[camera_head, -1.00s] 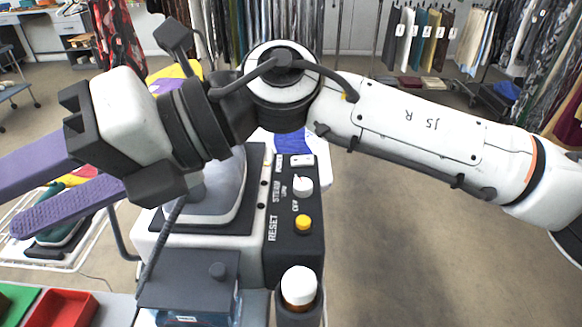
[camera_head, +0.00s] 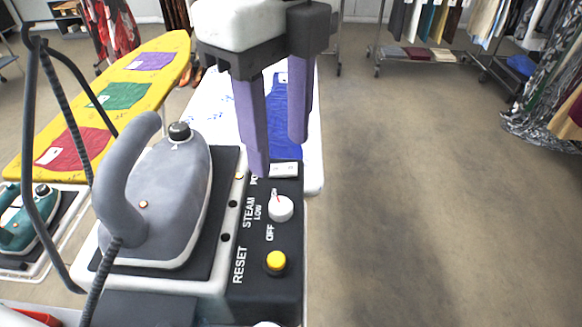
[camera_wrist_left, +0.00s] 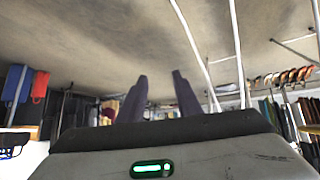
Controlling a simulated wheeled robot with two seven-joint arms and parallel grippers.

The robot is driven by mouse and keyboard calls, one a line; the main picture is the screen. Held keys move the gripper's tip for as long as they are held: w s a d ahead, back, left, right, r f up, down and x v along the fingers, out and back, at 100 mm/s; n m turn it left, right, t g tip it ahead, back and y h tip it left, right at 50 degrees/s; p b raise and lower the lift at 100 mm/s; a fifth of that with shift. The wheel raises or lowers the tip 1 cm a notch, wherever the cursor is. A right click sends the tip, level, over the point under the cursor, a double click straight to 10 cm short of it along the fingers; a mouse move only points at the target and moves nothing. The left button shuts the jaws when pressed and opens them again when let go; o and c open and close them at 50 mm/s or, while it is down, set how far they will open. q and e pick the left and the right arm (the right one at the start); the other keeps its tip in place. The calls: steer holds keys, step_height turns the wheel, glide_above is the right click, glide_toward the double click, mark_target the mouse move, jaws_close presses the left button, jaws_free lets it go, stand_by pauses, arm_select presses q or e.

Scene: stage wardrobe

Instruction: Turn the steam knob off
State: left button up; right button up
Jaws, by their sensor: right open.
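The steam knob (camera_head: 281,208) is a small white dial with a red mark near its top edge. It sits on the black control panel (camera_head: 262,292) beside the labels STEAM, LOW and OFF. The red mark points up, away from the OFF label below. My right gripper (camera_head: 278,157) hangs over the panel's far end, with its purple fingers pointing down and apart. It is open and empty, above and beyond the knob, not touching it. My left gripper (camera_wrist_left: 160,75) shows only in the left wrist view, its dark fingers apart with nothing between them.
A grey iron (camera_head: 165,205) stands on its pad left of the panel, its dark hose looping at left. A yellow button (camera_head: 275,262) is nearer than the knob. A white switch (camera_head: 284,170) lies just beyond it. Open floor (camera_head: 420,220) is at right.

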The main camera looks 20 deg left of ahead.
glide_above(281, 205)
step_height(281, 205, down, 6)
steer(key=shift+s+r, duration=0.1)
steer(key=shift+r, duration=0.15)
step_height(281, 205, down, 4)
steer(key=shift+f+p, duration=0.1)
steer(key=shift+p, duration=0.2)
steer(key=shift+f, duration=0.15)
steer(key=shift+c, duration=0.3)
arm_select(q)
steer(key=shift+s, duration=0.65)
arm_select(e)
steer(key=c, duration=1)
